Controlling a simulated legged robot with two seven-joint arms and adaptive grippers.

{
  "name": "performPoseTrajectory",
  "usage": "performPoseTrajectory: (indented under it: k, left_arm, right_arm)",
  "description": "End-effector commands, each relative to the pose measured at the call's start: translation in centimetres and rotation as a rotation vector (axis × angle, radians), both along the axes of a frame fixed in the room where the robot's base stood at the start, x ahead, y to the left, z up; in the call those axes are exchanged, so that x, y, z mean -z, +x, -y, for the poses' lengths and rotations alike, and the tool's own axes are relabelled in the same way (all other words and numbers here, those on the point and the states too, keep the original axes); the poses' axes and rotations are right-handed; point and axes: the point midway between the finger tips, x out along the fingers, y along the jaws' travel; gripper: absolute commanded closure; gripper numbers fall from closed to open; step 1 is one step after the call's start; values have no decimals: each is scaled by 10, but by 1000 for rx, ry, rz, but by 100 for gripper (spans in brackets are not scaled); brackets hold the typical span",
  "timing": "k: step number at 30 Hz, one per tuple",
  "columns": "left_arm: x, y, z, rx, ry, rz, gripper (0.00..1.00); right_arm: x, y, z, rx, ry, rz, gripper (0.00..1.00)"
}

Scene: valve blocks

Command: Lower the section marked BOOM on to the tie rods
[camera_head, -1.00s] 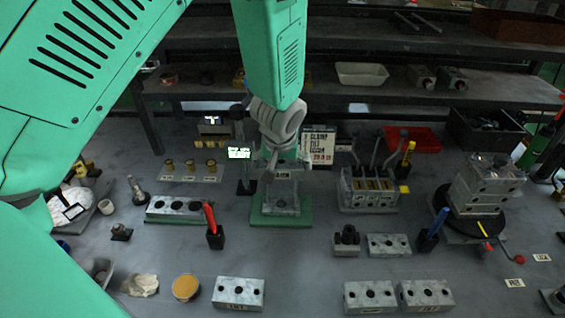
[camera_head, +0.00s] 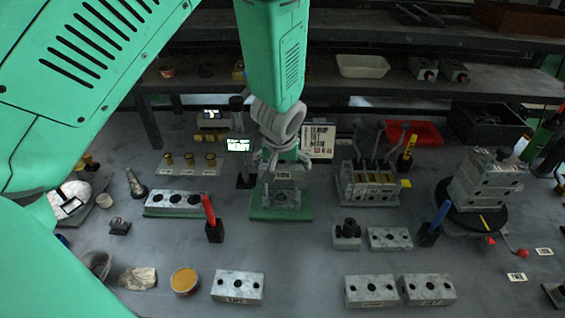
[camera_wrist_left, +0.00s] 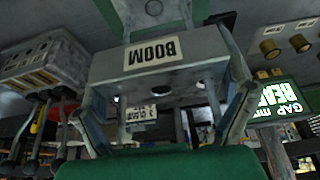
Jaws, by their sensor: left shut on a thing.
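The section marked BOOM (camera_wrist_left: 200,48), a grey metal block with a white label, hangs in my left gripper (camera_wrist_left: 165,112). The label reads upside down in the left wrist view, and both fingers flank the block. In the head view the left gripper (camera_head: 282,160) is over the green base (camera_head: 262,212) at the centre. My right gripper is not in view.
A small lit display (camera_head: 238,145) stands left of the base. A red-handled tool (camera_head: 209,212) is at its front left. A lever valve block (camera_head: 368,185) is to the right, and a stacked block on a black turntable (camera_head: 485,182) is farther right. Loose blocks (camera_head: 370,291) lie in front.

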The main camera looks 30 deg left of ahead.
Motion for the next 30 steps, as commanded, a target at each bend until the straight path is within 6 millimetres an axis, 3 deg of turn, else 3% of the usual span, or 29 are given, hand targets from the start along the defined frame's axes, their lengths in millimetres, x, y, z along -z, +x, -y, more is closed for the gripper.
performPoseTrajectory:
  k: [30]
  left_arm:
    - [25, 0, 0, -1, 0, 1, 54]
  right_arm:
    - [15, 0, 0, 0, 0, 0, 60]
